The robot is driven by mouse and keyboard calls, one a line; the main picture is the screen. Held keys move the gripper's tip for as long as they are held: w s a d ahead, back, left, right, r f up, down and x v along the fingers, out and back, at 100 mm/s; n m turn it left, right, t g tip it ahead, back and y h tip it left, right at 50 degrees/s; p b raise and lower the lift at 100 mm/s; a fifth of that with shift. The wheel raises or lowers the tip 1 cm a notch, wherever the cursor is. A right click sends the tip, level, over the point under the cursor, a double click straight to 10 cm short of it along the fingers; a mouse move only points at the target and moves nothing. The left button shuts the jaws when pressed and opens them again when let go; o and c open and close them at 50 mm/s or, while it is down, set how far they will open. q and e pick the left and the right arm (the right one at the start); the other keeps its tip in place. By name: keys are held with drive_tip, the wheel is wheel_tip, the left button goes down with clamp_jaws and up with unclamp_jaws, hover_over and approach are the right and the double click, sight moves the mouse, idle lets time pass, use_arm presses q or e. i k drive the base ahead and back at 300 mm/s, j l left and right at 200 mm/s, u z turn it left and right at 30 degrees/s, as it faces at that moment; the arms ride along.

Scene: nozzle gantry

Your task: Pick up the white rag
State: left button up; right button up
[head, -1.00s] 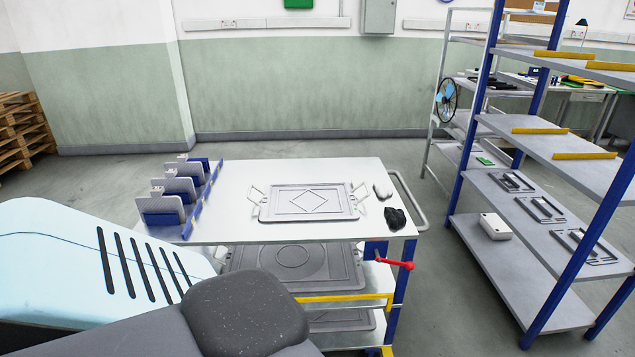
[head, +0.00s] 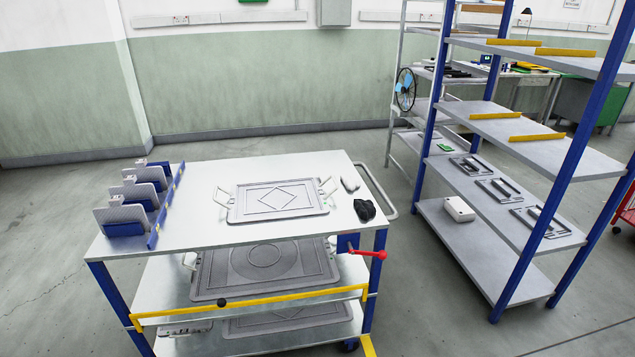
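The white rag (head: 350,184) is a small crumpled white piece on the right part of the cart's white top (head: 205,232). It lies just right of a grey tray (head: 279,201) and behind a black crumpled object (head: 365,210). It appears apart from the black object. Neither of my grippers is in the head view, so their distance from the rag cannot be told.
Blue holders with grey plates (head: 126,220) line the cart's left end. Lower cart shelves hold more trays (head: 265,264), with a yellow bar (head: 250,300) across the front. A red handle (head: 372,254) sticks out at right. A blue-post shelf rack (head: 564,176) stands right; floor shows between.

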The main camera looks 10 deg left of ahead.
sight(351, 183)
drive_tip(key=i+l, duration=0.55)
drive_tip(key=l, duration=0.25)
drive_tip(key=i+l, duration=0.3)
drive_tip(key=i+l+u, duration=0.1)
drive_tip(key=i+l, duration=0.2)
drive_tip(key=l, duration=0.2)
drive_tip(key=i+l, duration=0.25)
drive_tip(key=l, duration=0.15)
drive_tip(key=i+l, duration=0.25)
drive_tip(key=l, duration=0.2)
